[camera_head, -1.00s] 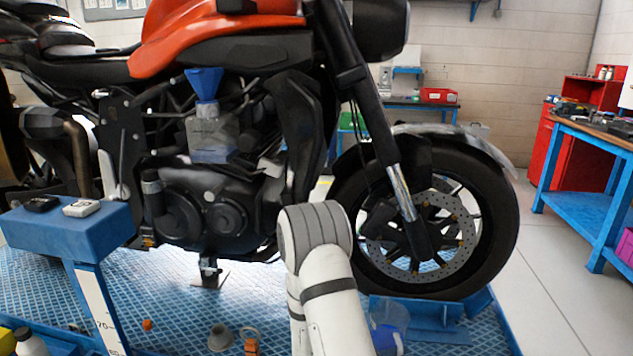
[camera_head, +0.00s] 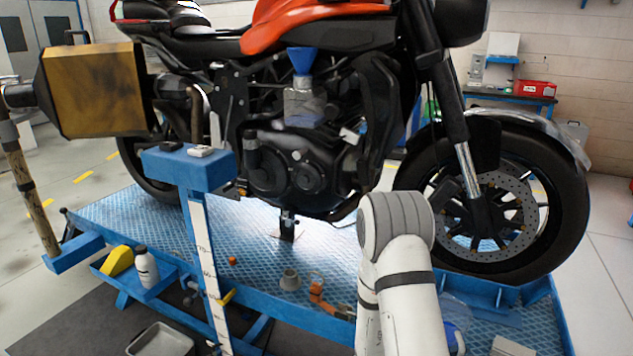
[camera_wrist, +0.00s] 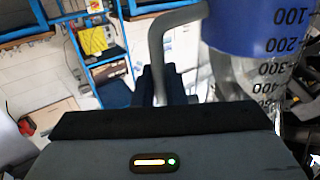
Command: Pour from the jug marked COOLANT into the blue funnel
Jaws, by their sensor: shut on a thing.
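The blue funnel (camera_head: 301,60) stands upright in the neck of a translucent bottle (camera_head: 302,106) on the motorcycle's engine. My gripper (camera_wrist: 160,88) is shut on the grey handle of a clear jug (camera_wrist: 243,72) with scale numbers and blue liquid in the wrist view. In the head view the jug (camera_head: 455,335) shows only partly at the lower edge, behind my white arm, well below and right of the funnel. My gripper is hidden there. No COOLANT marking is readable on the visible side.
The motorcycle (camera_head: 300,180) stands on a blue lift platform (camera_head: 130,225). A blue post with a flat top (camera_head: 165,172) stands in front, left of my arm. Loose fittings, including a grey cup (camera_head: 290,280), lie on the platform. A white bottle (camera_head: 146,268) sits on a low shelf.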

